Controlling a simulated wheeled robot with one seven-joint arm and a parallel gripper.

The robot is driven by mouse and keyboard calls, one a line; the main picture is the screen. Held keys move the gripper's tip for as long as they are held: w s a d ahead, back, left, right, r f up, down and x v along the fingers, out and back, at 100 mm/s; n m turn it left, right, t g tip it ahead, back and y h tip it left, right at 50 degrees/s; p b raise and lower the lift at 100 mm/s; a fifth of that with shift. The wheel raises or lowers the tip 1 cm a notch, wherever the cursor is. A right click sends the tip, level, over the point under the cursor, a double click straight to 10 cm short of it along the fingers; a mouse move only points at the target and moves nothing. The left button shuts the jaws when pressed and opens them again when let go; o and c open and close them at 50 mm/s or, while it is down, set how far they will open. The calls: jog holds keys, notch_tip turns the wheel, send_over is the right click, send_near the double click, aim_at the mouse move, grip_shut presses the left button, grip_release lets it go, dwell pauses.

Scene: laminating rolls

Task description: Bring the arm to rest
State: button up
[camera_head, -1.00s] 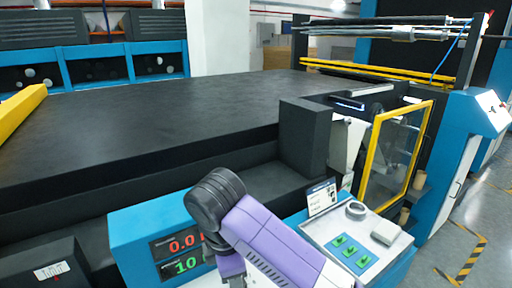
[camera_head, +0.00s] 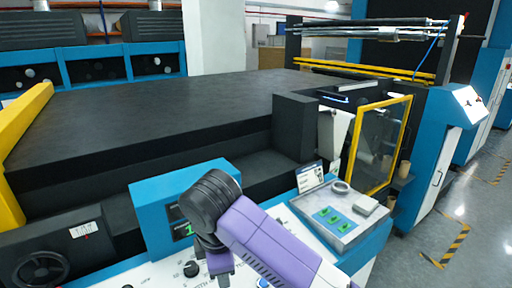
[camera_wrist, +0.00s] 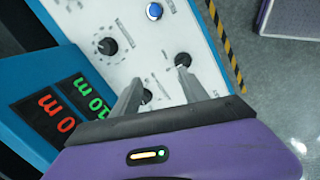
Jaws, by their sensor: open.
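My arm, purple with a black joint, rises in front of the laminating machine in the head view. My gripper (camera_wrist: 157,80) shows in the wrist view with its two grey fingers apart and nothing between them. It hangs over the white control panel (camera_wrist: 140,28), which carries black knobs (camera_wrist: 108,46) and a blue button (camera_wrist: 154,11). Whether the fingertips touch the panel is hard to tell. The fingers are hidden or out of frame in the head view.
A blue display housing (camera_wrist: 27,77) with red and green digits stands close beside the gripper. The floor at the far right (camera_head: 480,215) is clear.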

jog(key=w+a+r+m+t+y, duration=0.2)
jog(key=a+r+m+t+y, duration=0.4)
jog(key=a+y, duration=0.4)
jog(key=s+d+f+m+t+h, duration=0.25)
jog(key=s+d+m, duration=0.3)
jog(key=d, duration=0.35)
jog(key=s+d+f+m+t+h+b, duration=0.1)
jog(key=s+d+m+t+h, duration=0.1)
jog(key=s+d+m+t, duration=0.4)
jog(key=s+d+f+m+t+h, duration=0.1)
jog(key=s+d+m+t+h, duration=0.15)
jog(key=s+d, duration=0.65)
jog(key=s+d+f+g+h, duration=0.1)
jog(key=s+d+f, duration=0.1)
jog(key=s+d, duration=0.2)
jog(key=s+d+f+g+h, duration=0.1)
jog(key=s+d, duration=0.4)
jog(key=s, duration=0.5)
jog(key=s+d+f+g+h+b, duration=0.1)
jog(key=s+d+f+g, duration=0.2)
jog(key=s, duration=0.4)
jog(key=shift+s+d+f+m, duration=0.4)
jog(key=shift+d+f, duration=0.15)
jog(key=shift+d, duration=0.3)
jog(key=shift+w, duration=0.1)
